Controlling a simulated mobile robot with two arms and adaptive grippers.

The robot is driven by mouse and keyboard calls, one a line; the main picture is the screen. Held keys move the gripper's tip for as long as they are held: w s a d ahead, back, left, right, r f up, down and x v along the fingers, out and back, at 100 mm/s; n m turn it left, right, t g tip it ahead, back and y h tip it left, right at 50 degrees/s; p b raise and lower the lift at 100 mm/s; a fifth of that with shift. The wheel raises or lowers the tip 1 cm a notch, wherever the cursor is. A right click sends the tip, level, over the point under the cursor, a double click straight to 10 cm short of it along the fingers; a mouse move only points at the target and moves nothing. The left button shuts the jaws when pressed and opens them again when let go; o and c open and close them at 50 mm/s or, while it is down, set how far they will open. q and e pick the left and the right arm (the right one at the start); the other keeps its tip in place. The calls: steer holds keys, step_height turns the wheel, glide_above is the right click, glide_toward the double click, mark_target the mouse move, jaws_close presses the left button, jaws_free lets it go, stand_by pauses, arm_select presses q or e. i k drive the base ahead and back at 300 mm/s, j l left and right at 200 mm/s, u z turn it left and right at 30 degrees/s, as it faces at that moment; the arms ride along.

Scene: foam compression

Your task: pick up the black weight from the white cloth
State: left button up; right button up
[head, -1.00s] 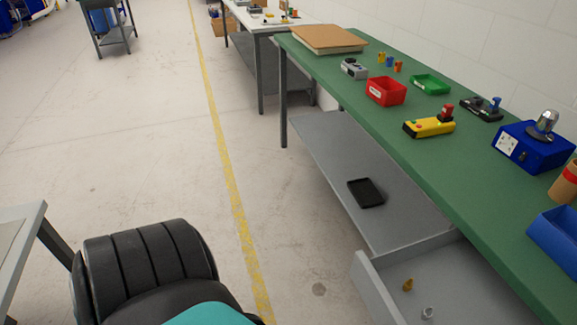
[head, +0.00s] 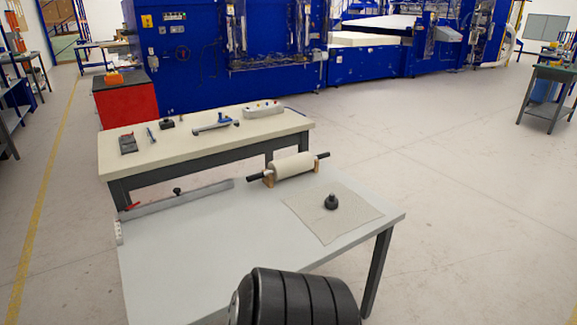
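The black weight (head: 331,202) is a small dark piece with a knob on top. It stands upright on the white cloth (head: 352,222), which lies flat near the right end of a light grey table (head: 190,260). Neither of my grippers shows in the head view. A black ribbed part of my own body shows at the bottom, in front of the table's near edge.
On the grey table, a roller (head: 293,166) rests on wooden supports behind the cloth, and a long metal bar (head: 180,198) lies at the left. A cream-topped bench (head: 200,150) with tools stands behind. Open floor (head: 460,200) lies to the right.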

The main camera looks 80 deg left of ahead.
mark_target(331, 202)
steer(key=j+u, duration=0.15)
steer(key=u, duration=2.3)
